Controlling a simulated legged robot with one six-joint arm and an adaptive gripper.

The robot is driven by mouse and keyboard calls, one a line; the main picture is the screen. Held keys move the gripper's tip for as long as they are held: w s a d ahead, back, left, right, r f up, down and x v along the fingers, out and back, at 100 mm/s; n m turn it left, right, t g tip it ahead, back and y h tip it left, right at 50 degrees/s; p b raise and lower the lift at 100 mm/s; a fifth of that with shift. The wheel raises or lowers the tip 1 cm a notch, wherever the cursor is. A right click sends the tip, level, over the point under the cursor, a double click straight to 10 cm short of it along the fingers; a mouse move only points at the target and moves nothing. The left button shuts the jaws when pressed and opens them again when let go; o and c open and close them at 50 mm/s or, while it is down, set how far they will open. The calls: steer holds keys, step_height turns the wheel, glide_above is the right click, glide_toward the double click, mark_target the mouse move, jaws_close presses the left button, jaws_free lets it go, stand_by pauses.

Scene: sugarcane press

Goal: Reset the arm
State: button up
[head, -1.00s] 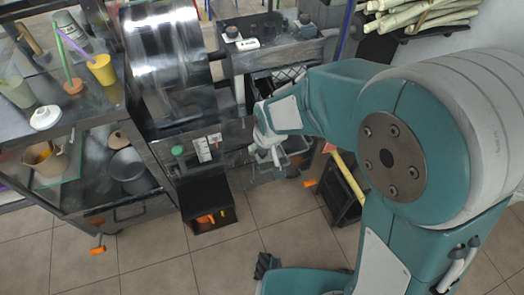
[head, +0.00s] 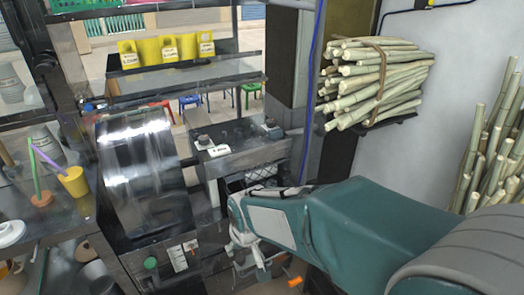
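My teal and grey arm reaches in from the lower right of the head view. My gripper (head: 250,250) is at the arm's far end, just right of the press's lower front. Its fingers are small and partly hidden by the arm, so I cannot tell if it is open or shut. The sugarcane press (head: 145,180) has a shiny curved metal cover and stands left of the gripper. A green button (head: 151,263) sits on its front.
A bundle of cane (head: 375,80) lies on a wall shelf, and loose cane (head: 495,140) stands at the right. A yellow cup (head: 74,181) is on the left counter. A metal ledge (head: 240,150) and yellow signs (head: 165,49) are behind. An orange piece (head: 295,281) is below the arm.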

steer(key=s+d+r+m+t, duration=0.1)
steer(key=s+d+r+m, duration=0.1)
steer(key=d+r, duration=0.4)
steer(key=s+d+r+m, duration=0.1)
steer(key=s+d+r, duration=0.15)
steer(key=d, duration=0.55)
steer(key=s+d+r+m+t+h, duration=0.1)
steer(key=s+d+r+m, duration=0.2)
steer(key=s+d, duration=0.5)
steer(key=shift+s+d+r+t+h, duration=0.3)
steer(key=shift+d+r+h, duration=0.15)
steer(key=shift+d, duration=0.25)
